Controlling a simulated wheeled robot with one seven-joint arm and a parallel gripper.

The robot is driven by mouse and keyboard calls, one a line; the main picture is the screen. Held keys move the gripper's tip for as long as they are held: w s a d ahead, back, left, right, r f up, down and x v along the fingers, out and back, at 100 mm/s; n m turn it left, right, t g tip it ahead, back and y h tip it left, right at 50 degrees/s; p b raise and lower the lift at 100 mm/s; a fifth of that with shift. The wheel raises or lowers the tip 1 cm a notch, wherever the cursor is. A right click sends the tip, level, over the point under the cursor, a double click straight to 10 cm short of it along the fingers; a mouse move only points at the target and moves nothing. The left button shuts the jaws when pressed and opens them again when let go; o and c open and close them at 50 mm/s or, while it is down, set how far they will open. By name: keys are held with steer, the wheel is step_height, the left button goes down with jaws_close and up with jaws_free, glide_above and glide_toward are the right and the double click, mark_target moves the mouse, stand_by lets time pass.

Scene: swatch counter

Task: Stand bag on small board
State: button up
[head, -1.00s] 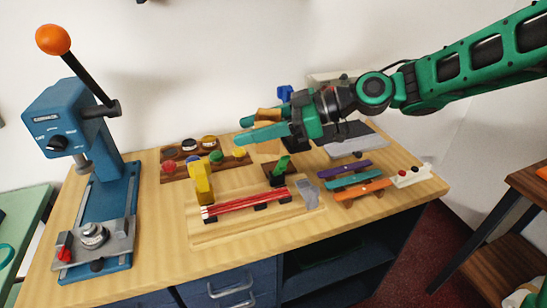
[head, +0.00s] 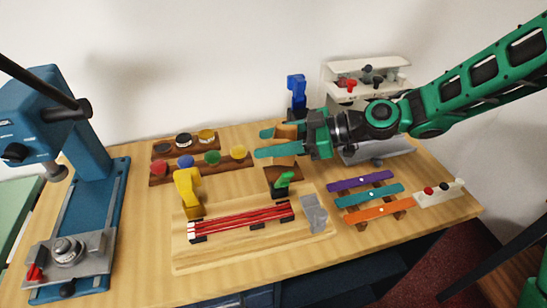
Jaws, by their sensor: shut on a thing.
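My gripper (head: 265,144) has its two green fingers one above the other, pointing left over the back middle of the counter. It is shut on a tan-brown bag (head: 286,131), whose top shows above the upper finger and whose lower part shows beneath the lower one. The bag looks upright. Below it is a brown piece beside a green clip-like thing (head: 283,184); I cannot tell whether the bag touches it. A pale wooden board (head: 190,262) lies at the front, with red strips on it. I cannot make out for sure which piece is the small board.
A yellow clamp (head: 188,192) and a grey block (head: 313,213) stand at the strips' ends. Jar racks (head: 160,179) are behind left, a blue press (head: 92,150) far left. A blue stand (head: 297,93) is behind my gripper. Coloured bars (head: 370,195) lie right.

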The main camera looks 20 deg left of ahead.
steer(key=shift+s+a+f, duration=0.1)
steer(key=shift+f, duration=2.5)
steer(key=o, duration=1.1)
steer(key=v, duration=1.2)
